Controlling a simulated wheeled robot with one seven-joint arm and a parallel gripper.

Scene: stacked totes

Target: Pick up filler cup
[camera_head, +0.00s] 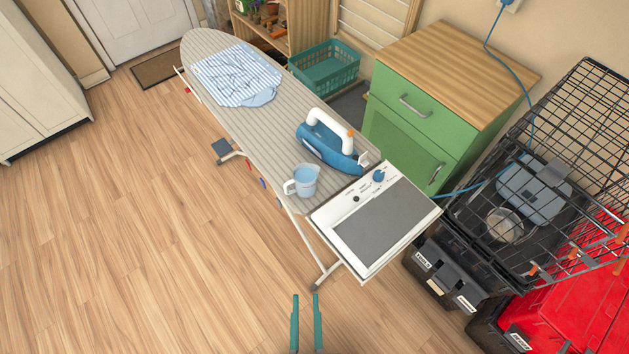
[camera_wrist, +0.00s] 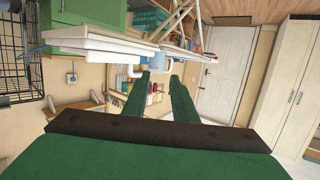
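The filler cup (camera_head: 307,182) is a small light blue jug with a white handle on its left. It stands upright near the front edge of the ironing board (camera_head: 215,47), left of the blue iron (camera_head: 322,143). My gripper (camera_head: 306,297) is at the bottom of the head view, in front of the board and apart from the cup. Its two long green fingers are parted with nothing between them. The fingers also show in the wrist view (camera_wrist: 161,78), pointing away from the camera.
A white iron rest with a grey pad (camera_head: 385,222) and knobs joins the board's near end. A green cabinet (camera_head: 420,125) stands behind it. A wire crate (camera_head: 540,170) and red and black totes (camera_head: 575,310) fill the right. The wooden floor at left is clear.

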